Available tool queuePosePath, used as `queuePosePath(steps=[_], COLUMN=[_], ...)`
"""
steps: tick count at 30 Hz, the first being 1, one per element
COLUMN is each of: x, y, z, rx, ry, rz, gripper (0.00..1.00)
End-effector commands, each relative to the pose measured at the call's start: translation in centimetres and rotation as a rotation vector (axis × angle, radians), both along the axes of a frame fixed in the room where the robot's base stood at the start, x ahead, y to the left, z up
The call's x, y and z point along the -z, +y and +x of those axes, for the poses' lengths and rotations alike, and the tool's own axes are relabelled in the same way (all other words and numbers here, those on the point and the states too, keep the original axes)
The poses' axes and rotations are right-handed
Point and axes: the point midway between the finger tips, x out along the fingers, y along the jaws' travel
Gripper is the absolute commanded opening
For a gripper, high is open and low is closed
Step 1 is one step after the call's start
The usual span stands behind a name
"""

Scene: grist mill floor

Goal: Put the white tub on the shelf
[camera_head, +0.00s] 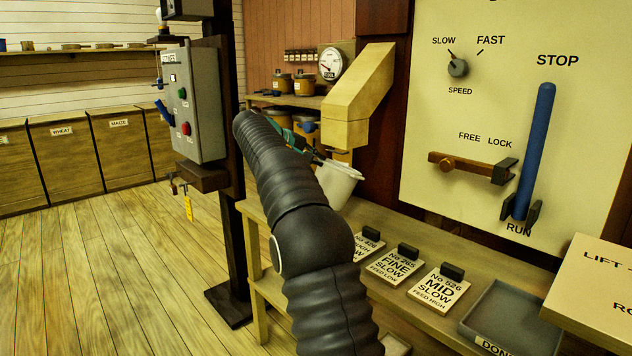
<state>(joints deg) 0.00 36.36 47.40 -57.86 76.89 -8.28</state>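The white tub (338,186) is at the far left end of the wooden bench, under the wooden spout (350,115). Its rim looks tilted, and my arm hides its left side and part of its base. I cannot tell whether it rests on the bench. My gripper (318,156) is at the tub's rim, mostly hidden behind my own arm. Whether its fingers are closed on the rim is not clear. A wooden shelf (262,99) on the back wall holds jars and a round dial scale. Another long shelf (30,53) runs along the left wall.
The bench (385,266) bears several label cards with dark blocks and a grey tray (510,318). A control panel (440,120) with a blue lever stands behind it. A dark post with a switch box (195,100) stands left of my arm. The floor at left is clear.

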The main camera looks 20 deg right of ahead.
Motion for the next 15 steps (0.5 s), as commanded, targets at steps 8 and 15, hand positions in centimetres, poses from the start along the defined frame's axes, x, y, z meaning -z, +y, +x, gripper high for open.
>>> queuePosePath(steps=[8, 15], x=[3.0, 5.3], y=[0.3, 0.2], z=[-0.1, -0.1], rx=[-0.001, 0.0], ry=[0.002, 0.005], rz=[0.001, 0.001], gripper=[0.0, 0.0])
